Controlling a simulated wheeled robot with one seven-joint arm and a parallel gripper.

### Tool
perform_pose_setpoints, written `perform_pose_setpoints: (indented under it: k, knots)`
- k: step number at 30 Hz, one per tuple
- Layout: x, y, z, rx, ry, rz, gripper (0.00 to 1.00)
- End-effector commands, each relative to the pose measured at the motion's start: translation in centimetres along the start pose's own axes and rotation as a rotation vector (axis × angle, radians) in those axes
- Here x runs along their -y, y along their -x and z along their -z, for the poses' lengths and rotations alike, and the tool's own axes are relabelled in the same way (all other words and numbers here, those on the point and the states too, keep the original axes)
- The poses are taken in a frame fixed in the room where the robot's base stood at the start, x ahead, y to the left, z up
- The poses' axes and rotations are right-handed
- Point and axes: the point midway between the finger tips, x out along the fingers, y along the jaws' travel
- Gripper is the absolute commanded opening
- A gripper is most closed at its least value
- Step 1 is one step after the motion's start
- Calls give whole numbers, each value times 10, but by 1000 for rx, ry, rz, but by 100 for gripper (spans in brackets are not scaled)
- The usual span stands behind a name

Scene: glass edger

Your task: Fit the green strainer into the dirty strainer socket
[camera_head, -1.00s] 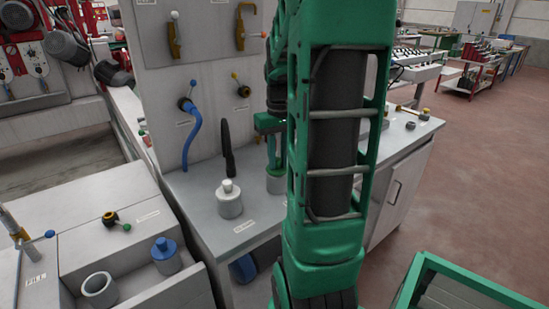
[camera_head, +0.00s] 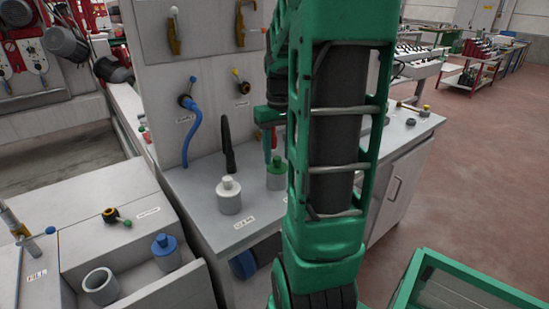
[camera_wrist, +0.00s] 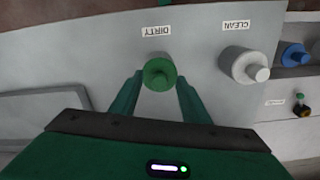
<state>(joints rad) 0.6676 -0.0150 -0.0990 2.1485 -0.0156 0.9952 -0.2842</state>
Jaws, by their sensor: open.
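The green strainer (camera_head: 277,168) stands upright on the grey counter, with a round knob on top. A short grey cylinder, the dirty socket (camera_head: 276,183), shows below its green part. In the wrist view the green strainer (camera_wrist: 159,73) is beside the label "DIRTY". It looks seated in the socket, but I cannot see how deep. My gripper (camera_head: 270,148) is open, its fingers above and beside the knob in the head view. In the wrist view its fingers lie apart on either side of the strainer's near side. My arm hides part of the area to the right.
A white strainer (camera_head: 229,190) stands in the socket labelled "CLEAN". A blue strainer (camera_head: 165,248) and an empty grey ring socket (camera_head: 100,286) are at the lower left. A black curved spout (camera_head: 228,145) and blue hose (camera_head: 195,128) are near my gripper.

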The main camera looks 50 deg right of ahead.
Motion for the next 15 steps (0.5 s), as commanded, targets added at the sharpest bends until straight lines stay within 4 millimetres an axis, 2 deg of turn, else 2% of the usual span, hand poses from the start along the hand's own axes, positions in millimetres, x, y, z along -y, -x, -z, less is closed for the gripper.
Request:
perform_pose_setpoints:
  k: [9,15]
  knots:
    - [0,60,2,-4,1,-1,42]
    - [1,84,1,-2,1,-1,42]
